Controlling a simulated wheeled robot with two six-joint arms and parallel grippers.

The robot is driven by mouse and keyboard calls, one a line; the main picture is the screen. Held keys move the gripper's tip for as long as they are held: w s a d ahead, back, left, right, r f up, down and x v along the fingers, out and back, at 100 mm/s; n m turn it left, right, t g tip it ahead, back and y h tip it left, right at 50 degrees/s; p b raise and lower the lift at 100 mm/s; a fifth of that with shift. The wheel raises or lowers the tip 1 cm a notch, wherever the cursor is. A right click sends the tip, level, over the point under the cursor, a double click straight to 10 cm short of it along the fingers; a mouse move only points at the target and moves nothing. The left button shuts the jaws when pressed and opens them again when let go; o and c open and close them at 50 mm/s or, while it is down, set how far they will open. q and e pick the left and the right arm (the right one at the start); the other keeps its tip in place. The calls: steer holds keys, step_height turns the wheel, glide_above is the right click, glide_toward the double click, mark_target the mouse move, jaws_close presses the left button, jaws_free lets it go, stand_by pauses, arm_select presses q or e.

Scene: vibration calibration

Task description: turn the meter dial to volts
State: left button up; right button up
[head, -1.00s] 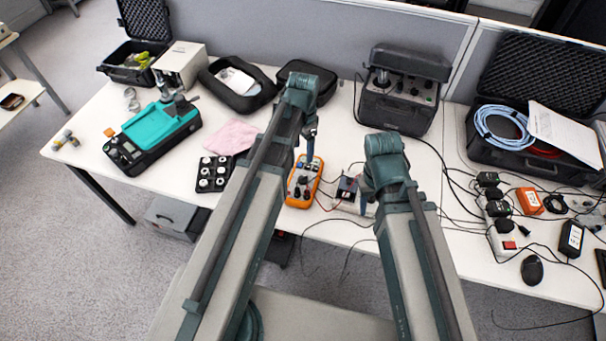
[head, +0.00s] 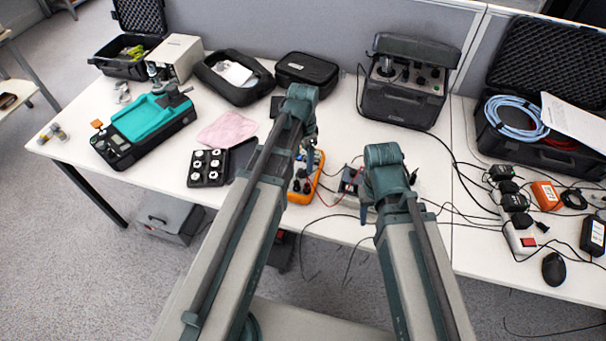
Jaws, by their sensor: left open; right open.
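The orange meter (head: 292,196) lies near the table's front edge, with red and black leads plugged into its lower end. My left arm hides much of its left side and middle, so the dial setting cannot be read. My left gripper (head: 309,150) is open and in front of or above the meter's upper part. I cannot tell if it touches the meter. My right gripper (head: 363,212) is open, right of the meter, near a small dark box (head: 349,179) with leads, and is partly hidden by its own arm.
A black block with white knobs (head: 208,167) and a pink cloth (head: 228,130) lie left of the meter. A large dark instrument (head: 402,100) stands behind. Loose cables cross the table on the right, near a power strip (head: 520,236). White table shows behind the meter.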

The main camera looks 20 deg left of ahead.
mark_target(303, 169)
arm_select(q)
step_height(303, 169, down, 4)
steer(key=b, duration=0.3)
steer(key=shift+f, duration=0.2)
arm_select(e)
step_height(303, 169, down, 4)
steer(key=shift+f, duration=0.2)
arm_select(q)
steer(key=shift+r, duration=0.1)
jaws_close()
